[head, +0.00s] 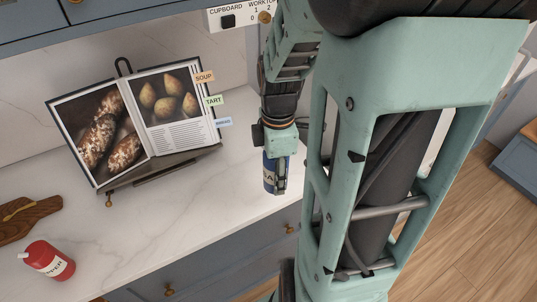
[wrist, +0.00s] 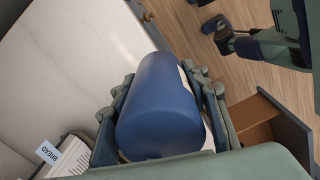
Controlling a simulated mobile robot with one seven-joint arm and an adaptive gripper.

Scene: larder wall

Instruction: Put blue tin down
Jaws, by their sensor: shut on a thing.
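The blue tin (head: 269,172) is in my gripper (head: 276,178) in the head view, over or near the right front part of the white worktop. My gripper's fingers are shut around the tin's sides. In the wrist view the blue tin (wrist: 160,105) fills the middle, with fingers of my gripper (wrist: 162,120) on both sides of it. A white label shows along its right side. The tin's base is partly hidden by a finger, and I cannot tell whether it touches the worktop.
An open cookbook (head: 140,120) on a stand is at the back left of the worktop (head: 185,215). A red bottle (head: 48,260) lies or stands at front left beside a wooden board (head: 25,219). The worktop between book and front edge is clear. An open drawer (wrist: 275,125) shows in the wrist view.

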